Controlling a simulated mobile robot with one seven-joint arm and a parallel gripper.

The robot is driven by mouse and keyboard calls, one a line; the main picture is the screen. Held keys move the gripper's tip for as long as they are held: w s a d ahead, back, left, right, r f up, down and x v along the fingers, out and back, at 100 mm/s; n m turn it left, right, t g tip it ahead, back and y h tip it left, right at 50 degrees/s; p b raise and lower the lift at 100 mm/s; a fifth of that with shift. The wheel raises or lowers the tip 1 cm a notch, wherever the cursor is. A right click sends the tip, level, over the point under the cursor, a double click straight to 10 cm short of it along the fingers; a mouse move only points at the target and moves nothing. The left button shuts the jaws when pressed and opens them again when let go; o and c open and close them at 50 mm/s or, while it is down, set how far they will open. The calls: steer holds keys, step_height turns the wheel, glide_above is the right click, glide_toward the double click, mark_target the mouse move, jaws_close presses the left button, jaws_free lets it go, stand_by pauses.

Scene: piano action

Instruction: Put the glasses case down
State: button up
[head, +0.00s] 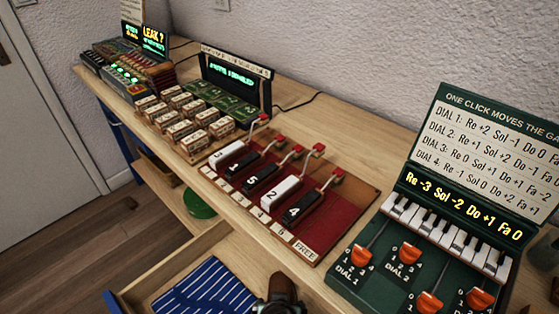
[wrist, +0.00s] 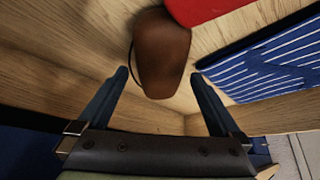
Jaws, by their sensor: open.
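The glasses case looks like a brown, rounded, elongated case (wrist: 162,45) in the wrist view, inside a wooden drawer. My gripper (wrist: 160,74) is open, with a dark finger on each side of the case's near end. Gaps show between the case and both fingertips, so it is not gripped. In the head view a brown shape (head: 283,288), probably the same case, shows at the bottom edge by the drawer.
The open drawer (head: 120,299) holds a blue striped cloth (head: 205,290), also right of the case in the wrist view (wrist: 270,62). A red thing (wrist: 205,8) lies near the case's far end. The bench above carries a key board (head: 335,222) and a dial panel (head: 385,262).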

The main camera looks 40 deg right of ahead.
steer(key=p+v, duration=0.2)
steer(key=v, duration=0.8)
steer(key=shift+r, duration=0.25)
